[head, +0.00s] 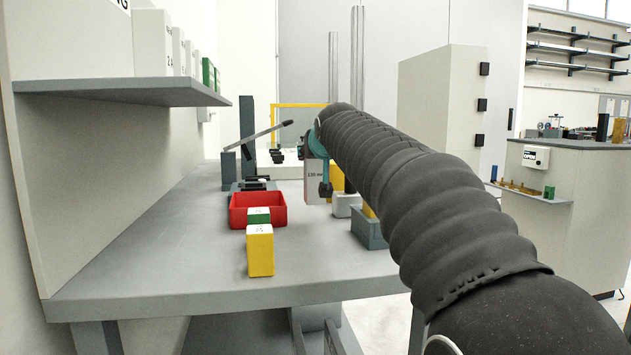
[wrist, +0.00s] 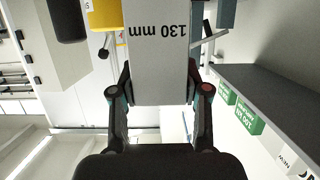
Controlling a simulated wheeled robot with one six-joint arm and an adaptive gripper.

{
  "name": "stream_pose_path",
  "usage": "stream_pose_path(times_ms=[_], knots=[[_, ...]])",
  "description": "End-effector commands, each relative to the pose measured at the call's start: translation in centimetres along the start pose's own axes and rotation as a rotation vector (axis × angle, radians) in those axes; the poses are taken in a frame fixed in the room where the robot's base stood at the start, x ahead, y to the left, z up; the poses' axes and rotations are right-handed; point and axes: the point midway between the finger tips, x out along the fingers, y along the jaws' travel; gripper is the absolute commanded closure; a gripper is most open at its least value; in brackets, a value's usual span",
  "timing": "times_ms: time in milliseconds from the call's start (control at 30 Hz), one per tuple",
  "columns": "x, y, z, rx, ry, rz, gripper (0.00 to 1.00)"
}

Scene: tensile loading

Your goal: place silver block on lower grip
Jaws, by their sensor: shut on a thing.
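The silver block (head: 314,184) is a pale grey upright piece marked 130 mm, held above the bench in the head view. In the wrist view the block (wrist: 157,60) fills the top middle, its lettering upside down. My gripper (wrist: 160,85) has a finger on each side of the block and is shut on it. In the head view my gripper (head: 324,187) is partly hidden behind my arm. I cannot pick out the lower grip for certain; my arm covers part of the bench's right side.
A blue-grey stand (head: 368,230) is by my arm. A lever device (head: 246,160) stands behind the bin. A shelf (head: 125,90) overhangs the left.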

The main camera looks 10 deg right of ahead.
Motion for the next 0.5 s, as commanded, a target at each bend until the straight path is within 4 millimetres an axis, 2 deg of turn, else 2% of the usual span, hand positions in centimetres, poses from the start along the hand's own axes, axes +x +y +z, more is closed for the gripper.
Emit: stream_pose_path(times_ms=[167,367,500], knots=[[0.2,-0.1,0.9,0.0,0.005,-0.001,1.0],[1.0,-0.1,3.4,-0.001,0.004,-0.001,1.0],[1.2,0.0,4.3,-0.001,0.005,-0.001,1.0]])
